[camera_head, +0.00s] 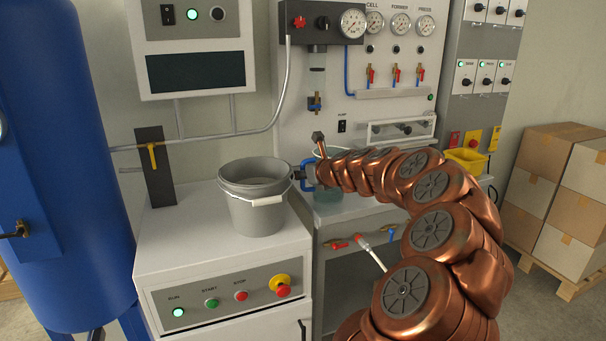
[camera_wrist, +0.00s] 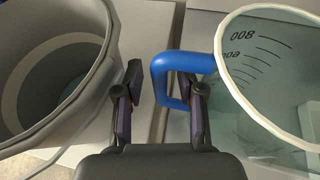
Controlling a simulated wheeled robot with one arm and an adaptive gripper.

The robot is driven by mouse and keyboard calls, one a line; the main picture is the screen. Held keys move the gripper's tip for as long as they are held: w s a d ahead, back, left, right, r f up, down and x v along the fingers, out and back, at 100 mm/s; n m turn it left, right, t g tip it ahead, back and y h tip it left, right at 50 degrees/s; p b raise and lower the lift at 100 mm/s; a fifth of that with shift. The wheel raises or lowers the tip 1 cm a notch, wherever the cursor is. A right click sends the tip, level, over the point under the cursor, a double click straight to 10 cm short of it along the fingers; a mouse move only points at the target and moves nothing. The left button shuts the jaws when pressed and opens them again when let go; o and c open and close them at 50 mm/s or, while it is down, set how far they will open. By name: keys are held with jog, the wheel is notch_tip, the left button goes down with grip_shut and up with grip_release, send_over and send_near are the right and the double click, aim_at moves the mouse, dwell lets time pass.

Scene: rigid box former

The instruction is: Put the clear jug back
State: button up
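The clear jug (camera_head: 322,199) has a blue handle and stands on the pale bench, partly hidden behind my arm in the head view. In the wrist view the jug (camera_wrist: 262,90) is at the right, with a pale rim, volume marks and some bluish liquid inside. Its blue handle (camera_wrist: 160,82) points left, towards my gripper (camera_wrist: 163,84). My gripper is open, with one finger left of the handle's upright bar and the other on the jug side of it. A gap shows between the left finger and the bar. My gripper (camera_head: 308,173) is small and partly hidden in the head view.
A grey bucket (camera_head: 257,213) with a white-gripped bail stands on the cabinet (camera_head: 170,250) close left of my gripper. A gauge panel (camera_head: 395,65) rises behind. A yellow bin (camera_head: 466,161) is right of my arm; a blue tank (camera_head: 60,150) is far left.

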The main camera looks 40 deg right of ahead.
jog(key=shift+r, duration=0.1)
jog(key=shift+s+r, duration=0.15)
jog(key=v, duration=1.1)
jog(key=shift+s+p, duration=0.35)
jog(key=shift+a, duration=0.1)
